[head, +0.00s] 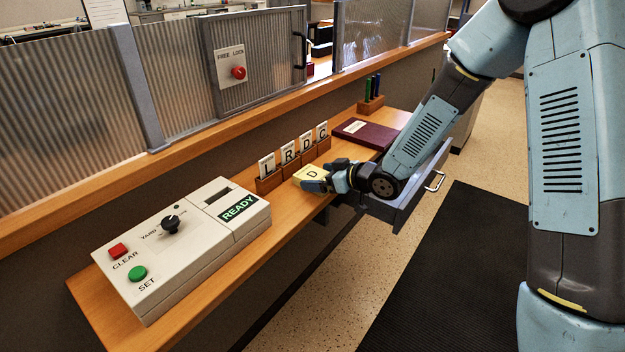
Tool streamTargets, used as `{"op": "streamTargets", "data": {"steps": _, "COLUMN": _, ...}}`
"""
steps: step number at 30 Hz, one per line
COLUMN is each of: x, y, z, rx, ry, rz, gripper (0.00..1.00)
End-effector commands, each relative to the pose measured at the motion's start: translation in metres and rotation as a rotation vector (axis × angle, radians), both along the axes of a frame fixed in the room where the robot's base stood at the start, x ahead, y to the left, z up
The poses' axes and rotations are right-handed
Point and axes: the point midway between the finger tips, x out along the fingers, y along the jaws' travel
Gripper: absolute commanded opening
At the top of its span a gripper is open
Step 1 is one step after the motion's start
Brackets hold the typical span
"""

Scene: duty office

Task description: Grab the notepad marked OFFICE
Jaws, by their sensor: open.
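I cannot read the word OFFICE on anything in the head view. A flat yellow pad (304,171) with a dark letter that looks like D lies on the wooden desk, in front of the letter cards. My gripper (318,176) is open at the right side of this pad, with its fingers low over the desk. Whether the fingers touch the pad, I cannot tell. A dark maroon book (372,134) with a small pale label lies farther back on the desk; its label is too small to read.
Cards L, R, D, C stand in a wooden holder (268,183) behind the pad. A control box (185,245) with knob and buttons fills the near desk. A pen block (370,105) stands farther back. An open grey drawer (408,207) juts out below my arm.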

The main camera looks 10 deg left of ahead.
Motion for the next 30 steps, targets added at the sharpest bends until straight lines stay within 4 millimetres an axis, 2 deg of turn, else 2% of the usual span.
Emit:
{"op": "streamTargets", "data": {"steps": 4, "x": 0.006, "y": 0.015, "z": -0.007, "rx": 0.0, "ry": 0.0, "rz": 0.001, "gripper": 1.0}}
{"op": "streamTargets", "data": {"steps": 11, "x": 0.007, "y": 0.017, "z": -0.008, "rx": 0.0, "ry": -0.001, "rz": 0.0, "gripper": 1.0}}
{"op": "streamTargets", "data": {"steps": 28, "x": 0.007, "y": 0.018, "z": -0.007, "rx": -0.001, "ry": -0.001, "rz": 0.002, "gripper": 0.47}}
{"op": "streamTargets", "data": {"steps": 30, "x": 0.007, "y": 0.018, "z": -0.007, "rx": -0.001, "ry": -0.001, "rz": 0.002, "gripper": 0.47}}
